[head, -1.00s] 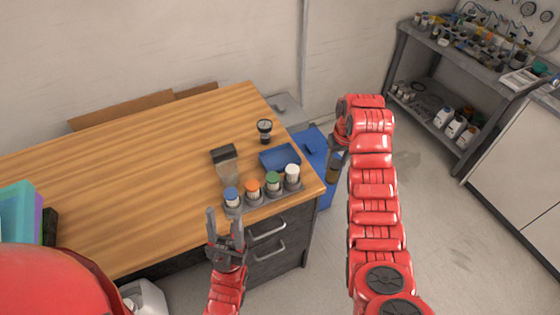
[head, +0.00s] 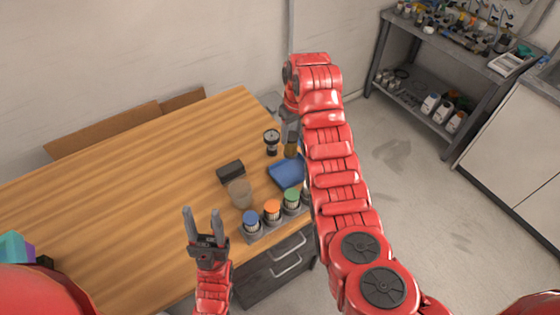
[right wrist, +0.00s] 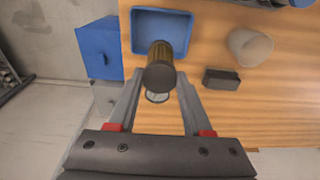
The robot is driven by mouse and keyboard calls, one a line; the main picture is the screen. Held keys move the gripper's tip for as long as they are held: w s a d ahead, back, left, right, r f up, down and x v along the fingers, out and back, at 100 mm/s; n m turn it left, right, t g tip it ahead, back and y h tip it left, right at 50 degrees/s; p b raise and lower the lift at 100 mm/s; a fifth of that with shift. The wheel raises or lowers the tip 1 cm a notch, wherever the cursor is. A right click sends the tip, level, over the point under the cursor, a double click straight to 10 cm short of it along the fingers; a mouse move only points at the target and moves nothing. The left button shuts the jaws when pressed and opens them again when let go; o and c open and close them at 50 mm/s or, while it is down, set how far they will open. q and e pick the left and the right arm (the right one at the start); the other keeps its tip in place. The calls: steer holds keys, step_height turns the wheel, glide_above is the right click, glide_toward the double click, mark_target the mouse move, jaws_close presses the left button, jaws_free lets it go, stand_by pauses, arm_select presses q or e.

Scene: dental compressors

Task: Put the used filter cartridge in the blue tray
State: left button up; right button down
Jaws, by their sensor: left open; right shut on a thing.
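The used filter cartridge (head: 290,151), a brownish cylinder with a dark end, is held in my right gripper (head: 291,138). In the right wrist view the cartridge (right wrist: 160,70) sits between the fingers and overlaps the near edge of the blue tray (right wrist: 162,22). In the head view the blue tray (head: 284,174) lies on the desk just below the cartridge, partly hidden by my right arm; the height between them is hard to tell. My left gripper (head: 204,214) is open and empty in front of the desk.
A gauge (head: 271,142) stands left of the cartridge. A black block (head: 230,171) and a translucent cup (head: 239,194) are left of the tray. A grey rack holds blue (head: 251,221), orange and green-topped cylinders in front.

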mark_target(293, 155)
steer(key=f, duration=0.1)
steer(key=f+p, duration=0.1)
steer(key=d+f+p, duration=0.1)
steer(key=f, duration=0.1)
steer(key=shift+s+f, duration=0.1)
steer(key=shift+s, duration=0.25)
steer(key=f, duration=0.1)
steer(key=f+p, duration=0.1)
steer(key=f, duration=0.1)
steer(key=shift+w+a+f+p, duration=0.15)
steer(key=shift+a+f+p, duration=0.1)
steer(key=shift+f+p, duration=0.15)
steer(key=shift+f, duration=0.35)
steer(key=shift+d+f, duration=0.1)
steer(key=shift+f, duration=0.2)
steer(key=shift+f, duration=0.25)
steer(key=shift+c, duration=1.6)
jaws_free()
steer(key=shift+r, duration=0.1)
